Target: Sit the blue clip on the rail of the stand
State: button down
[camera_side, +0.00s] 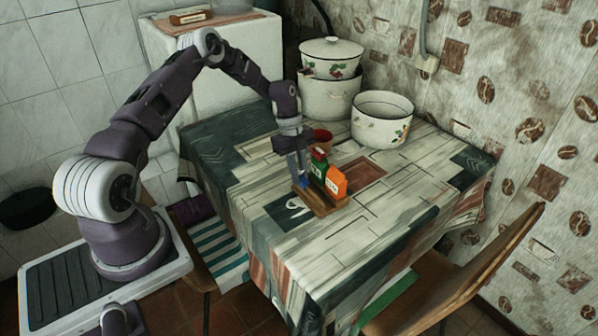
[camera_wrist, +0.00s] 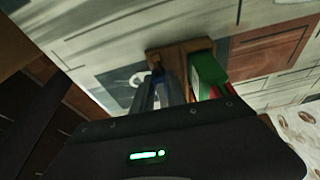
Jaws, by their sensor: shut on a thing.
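The wooden stand (camera_side: 324,209) lies on the table, and its brown wood also shows in the wrist view (camera_wrist: 180,50). My gripper (camera_side: 301,178) points down at the stand's left end, shut on the blue clip (camera_side: 305,184). The clip is low, at or just above the stand; I cannot tell whether it touches the rail. In the wrist view my fingers hide most of the clip, and the green piece (camera_wrist: 207,74) is just to their right.
A white enamel pot (camera_side: 382,120) and a lidded pot (camera_side: 330,92) are at the back of the table. The patterned cloth (camera_side: 390,215) is clear at the front and right. A chair (camera_side: 450,285) is at the front right.

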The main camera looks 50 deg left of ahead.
jog(key=shift+f, duration=0.1)
jog(key=c, duration=1.3)
grip_release()
jog(key=shift+o, duration=0.2)
